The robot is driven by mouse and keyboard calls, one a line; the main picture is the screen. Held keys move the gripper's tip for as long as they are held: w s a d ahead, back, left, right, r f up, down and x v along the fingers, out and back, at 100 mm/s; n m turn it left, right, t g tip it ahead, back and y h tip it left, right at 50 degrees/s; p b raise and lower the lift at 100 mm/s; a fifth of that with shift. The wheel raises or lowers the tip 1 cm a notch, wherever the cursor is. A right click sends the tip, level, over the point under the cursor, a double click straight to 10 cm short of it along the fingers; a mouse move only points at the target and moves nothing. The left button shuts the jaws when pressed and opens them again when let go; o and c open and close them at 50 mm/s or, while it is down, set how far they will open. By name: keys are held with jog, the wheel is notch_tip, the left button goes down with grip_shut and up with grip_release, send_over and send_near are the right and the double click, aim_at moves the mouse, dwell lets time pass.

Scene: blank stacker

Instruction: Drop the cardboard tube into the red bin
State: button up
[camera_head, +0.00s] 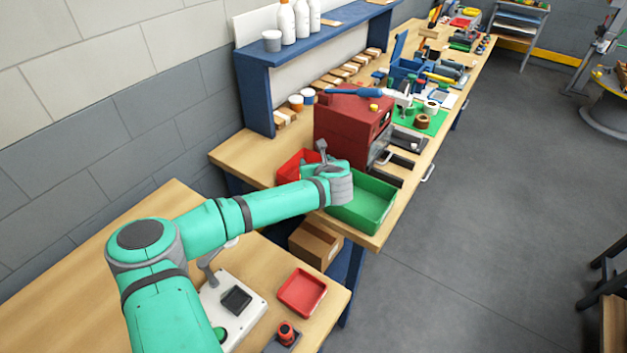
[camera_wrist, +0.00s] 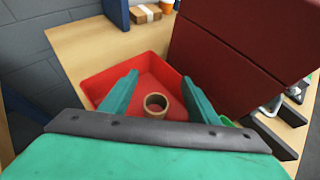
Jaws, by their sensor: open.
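The red bin (camera_wrist: 95,85) fills the middle of the wrist view. In the head view the red bin (camera_head: 287,172) is partly hidden behind my arm. The cardboard tube (camera_wrist: 155,115) is a short brown ring seen from above, its open end facing the camera. It appears inside the red bin, against the red floor, though its exact height is hard to tell. My gripper (camera_wrist: 160,76) is open above the bin, its two green fingers spread either side of the tube, with gaps to both. The tube is not visible in the head view.
A dark red box-shaped machine (camera_head: 345,115) stands close to the right of the bin in the wrist view. A green tray (camera_head: 365,203) sits at the bench's front edge. Small boxes (camera_wrist: 145,14) lie behind the bin. A blue shelf (camera_head: 300,45) rises at the back.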

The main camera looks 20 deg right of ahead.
jog(key=v, duration=1.1)
jog(key=shift+w, duration=0.1)
